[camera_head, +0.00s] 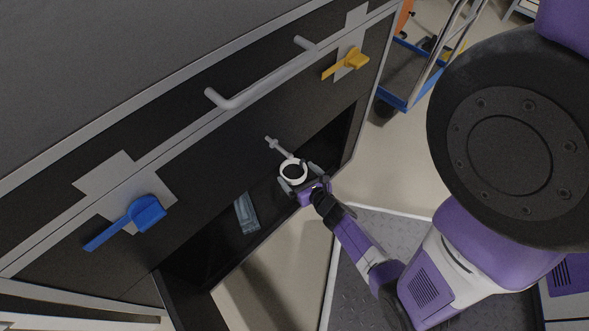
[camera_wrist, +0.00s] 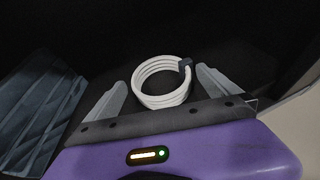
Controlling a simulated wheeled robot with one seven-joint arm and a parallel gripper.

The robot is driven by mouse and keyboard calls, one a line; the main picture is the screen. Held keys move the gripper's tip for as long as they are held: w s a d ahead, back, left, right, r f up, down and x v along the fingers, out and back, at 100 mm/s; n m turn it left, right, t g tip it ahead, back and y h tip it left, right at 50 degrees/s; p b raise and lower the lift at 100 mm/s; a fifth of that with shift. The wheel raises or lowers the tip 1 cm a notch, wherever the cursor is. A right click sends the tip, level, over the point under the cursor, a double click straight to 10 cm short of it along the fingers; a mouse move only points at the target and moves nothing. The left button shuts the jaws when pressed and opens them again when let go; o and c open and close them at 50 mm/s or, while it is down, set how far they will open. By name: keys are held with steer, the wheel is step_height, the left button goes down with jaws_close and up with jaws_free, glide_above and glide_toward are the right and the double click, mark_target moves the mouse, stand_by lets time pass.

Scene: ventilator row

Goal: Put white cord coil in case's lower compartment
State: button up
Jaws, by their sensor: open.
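The white cord coil (camera_head: 281,171) is at the mouth of the case's dark lower compartment (camera_head: 195,262). In the wrist view the coil (camera_wrist: 141,84) is a looped ring with a dark tie at its upper right. My gripper (camera_head: 297,174) is open, with a finger on either side of the coil; the wrist view shows gaps between the coil and both fingers (camera_wrist: 162,78). What the coil rests on is too dark to tell clearly. The case (camera_head: 215,145) is dark with grey trim.
A blue-grey folded packet (camera_head: 246,212) lies in the compartment left of my gripper; it also shows in the wrist view (camera_wrist: 40,115). Above are a grey bar handle (camera_head: 262,80), a blue latch (camera_head: 138,217) and a yellow latch (camera_head: 346,63). A blue cart (camera_head: 405,95) stands behind at right.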

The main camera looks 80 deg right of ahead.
steer(key=p+v, duration=0.2)
steer(key=v, duration=0.7)
steer(key=a+r+m+t+y, duration=0.1)
steer(key=a+r+m+y, duration=0.2)
steer(key=a+r+m, duration=0.5)
steer(key=a+r+m+t+y, duration=0.2)
steer(key=a+r+m, duration=0.7)
steer(key=r, duration=0.6)
steer(key=s+a+r+m+t+y, duration=0.1)
steer(key=a+r+m+y, duration=0.3)
steer(key=a+r+m, duration=0.5)
step_height(320, 180, up, 3)
steer(key=shift+m+t+y, duration=0.4)
steer(key=shift+t, duration=0.3)
step_height(320, 180, up, 34)
steer(key=p, duration=3.4)
steer(key=shift+r, duration=0.15)
